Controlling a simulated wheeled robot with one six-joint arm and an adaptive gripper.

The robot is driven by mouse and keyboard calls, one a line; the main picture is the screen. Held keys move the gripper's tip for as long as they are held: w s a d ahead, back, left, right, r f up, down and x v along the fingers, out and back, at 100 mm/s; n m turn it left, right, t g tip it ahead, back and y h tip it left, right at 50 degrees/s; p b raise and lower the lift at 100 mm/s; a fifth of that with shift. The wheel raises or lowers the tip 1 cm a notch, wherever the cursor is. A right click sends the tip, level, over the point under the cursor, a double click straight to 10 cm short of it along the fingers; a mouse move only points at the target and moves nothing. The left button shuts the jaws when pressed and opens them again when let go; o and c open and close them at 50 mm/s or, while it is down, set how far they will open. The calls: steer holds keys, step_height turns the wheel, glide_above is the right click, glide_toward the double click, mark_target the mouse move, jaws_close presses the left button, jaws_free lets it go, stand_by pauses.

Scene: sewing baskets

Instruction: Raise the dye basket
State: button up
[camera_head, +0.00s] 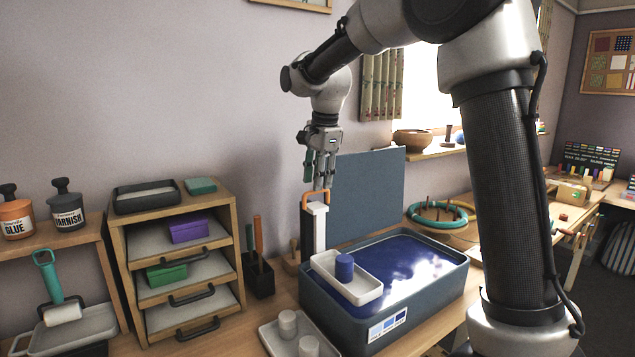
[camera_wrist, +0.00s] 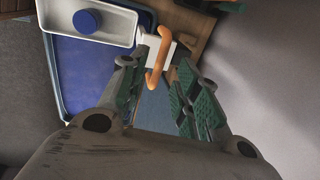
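The dye basket (camera_head: 327,267) is a small white tray carrying a blue cylinder (camera_head: 344,267). It sits at the left end of a dark blue-grey vat (camera_head: 425,323) of blue dye, next to a white upright post with an orange hook-shaped handle (camera_head: 304,200) on top. In the wrist view the basket (camera_wrist: 117,32) is at the upper left and the orange handle (camera_wrist: 153,78) is near the middle. My gripper (camera_head: 318,185) points down just above the handle. In the wrist view its green-padded fingers (camera_wrist: 157,68) are spread on either side of the handle; contact is not clear.
A blue-grey panel (camera_head: 367,190) stands behind the vat. Grey weights (camera_head: 287,323) on a light tray are in front. A wooden drawer unit (camera_head: 180,255) and a dark tool holder (camera_head: 259,279) stand to the left. A ring-shaped stand (camera_head: 437,213) is behind right.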

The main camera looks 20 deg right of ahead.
step_height(320, 180, up, 10)
steer(key=s, duration=0.2)
steer(key=shift+d+r, duration=0.15)
steer(key=shift+d, duration=0.2)
step_height(320, 180, down, 5)
steer(key=s+d+n, duration=0.1)
steer(key=s+n, duration=0.2)
steer(key=n, duration=0.5)
steer(key=s+d+f+n, duration=0.2)
steer(key=s+d, duration=0.2)
steer(key=s, duration=0.5)
steer(key=s+d+f+n+t, duration=0.1)
steer(key=s+d+f+n, duration=0.1)
steer(key=s, duration=0.8)
steer(key=s+d+f+n+t, duration=0.1)
steer(key=s+d+f+n, duration=0.1)
steer(key=s+d+f, duration=0.2)
steer(key=s+d, duration=0.3)
steer(key=s, duration=0.2)
steer(key=shift+s+h, duration=0.3)
steer(key=shift+s, duration=0.1)
